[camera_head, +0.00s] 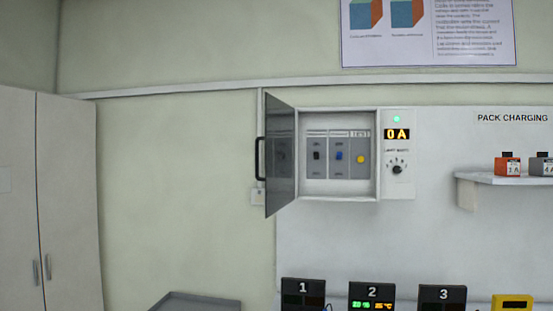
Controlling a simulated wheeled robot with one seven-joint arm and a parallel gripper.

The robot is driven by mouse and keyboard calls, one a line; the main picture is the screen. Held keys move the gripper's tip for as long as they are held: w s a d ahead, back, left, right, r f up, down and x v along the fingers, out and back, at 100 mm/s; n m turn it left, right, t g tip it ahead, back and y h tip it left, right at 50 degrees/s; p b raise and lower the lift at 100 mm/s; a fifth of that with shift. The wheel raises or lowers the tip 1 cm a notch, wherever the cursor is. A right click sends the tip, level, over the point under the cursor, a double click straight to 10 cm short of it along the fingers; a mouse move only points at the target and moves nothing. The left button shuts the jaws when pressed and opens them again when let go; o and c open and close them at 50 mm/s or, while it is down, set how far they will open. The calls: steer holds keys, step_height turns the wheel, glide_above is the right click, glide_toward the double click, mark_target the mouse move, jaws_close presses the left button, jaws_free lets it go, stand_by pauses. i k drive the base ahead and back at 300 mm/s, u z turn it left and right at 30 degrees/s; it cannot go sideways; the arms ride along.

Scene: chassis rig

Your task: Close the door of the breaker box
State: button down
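The breaker box (378,160) is mounted on the white wall panel, near the centre of the head view. Its dark, tinted door (283,180) is hinged at the box's left side and stands wide open, swung out toward me. A black handle (260,158) is on the door's free left edge. Inside the box are a black switch (317,155), a blue switch (339,155) and a yellow round button (361,159). My gripper is not in view.
A display reading 0 A (397,134) and a knob (397,169) sit right of the box. A shelf (500,180) holds battery packs at right. Numbered black units (372,293) stand below. A tall cabinet (45,200) is at left. The wall left of the door is bare.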

mark_target(279, 138)
steer(key=u, duration=0.7)
steer(key=i, duration=1.35)
steer(key=z, duration=0.65)
steer(key=i, duration=0.6)
steer(key=z, duration=0.55)
steer(key=k, duration=1)
steer(key=u, duration=2)
steer(key=i, duration=1.15)
steer(key=z, duration=0.15)
